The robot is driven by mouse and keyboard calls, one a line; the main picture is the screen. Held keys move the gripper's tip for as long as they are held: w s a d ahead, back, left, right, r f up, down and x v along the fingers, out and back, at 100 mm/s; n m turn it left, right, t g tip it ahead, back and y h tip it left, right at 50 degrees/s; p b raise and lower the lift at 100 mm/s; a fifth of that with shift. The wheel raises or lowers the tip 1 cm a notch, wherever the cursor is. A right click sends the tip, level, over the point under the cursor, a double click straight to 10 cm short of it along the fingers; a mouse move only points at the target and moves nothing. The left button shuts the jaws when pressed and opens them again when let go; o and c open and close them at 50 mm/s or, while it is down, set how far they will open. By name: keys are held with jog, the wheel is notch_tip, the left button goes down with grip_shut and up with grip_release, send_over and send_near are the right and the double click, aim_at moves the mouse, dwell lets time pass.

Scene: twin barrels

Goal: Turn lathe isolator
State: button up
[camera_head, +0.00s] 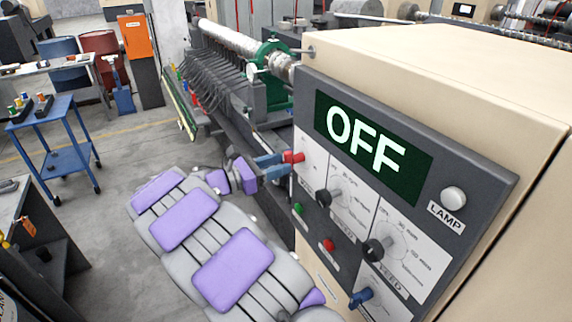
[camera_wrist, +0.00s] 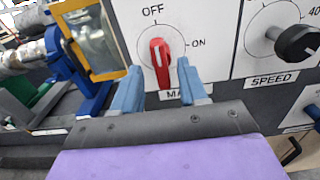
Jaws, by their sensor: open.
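The lathe isolator is a red knob (camera_head: 293,157) at the left edge of the dark control panel. In the wrist view the red knob (camera_wrist: 160,62) stands close to upright, near the OFF mark, with ON to its right. My gripper (camera_head: 277,166) is at the panel's left side, just in front of the knob. In the wrist view my gripper (camera_wrist: 160,84) has its two blue fingers apart, one on each side of the knob's lower part, with gaps visible. The label below the knob is partly hidden by my gripper. The display (camera_head: 372,138) reads OFF.
Other controls share the panel: a black speed knob (camera_head: 324,198), a black feed knob (camera_head: 374,250), green (camera_head: 298,208) and red (camera_head: 328,245) buttons, a blue lever (camera_head: 360,298) and a lamp (camera_head: 453,197). A blue trolley (camera_head: 57,157) stands left. Floor between is open.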

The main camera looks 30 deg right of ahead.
aim_at(284, 162)
jog(key=shift+d, duration=1.65)
grip_shut()
jog(key=shift+a, duration=0.1)
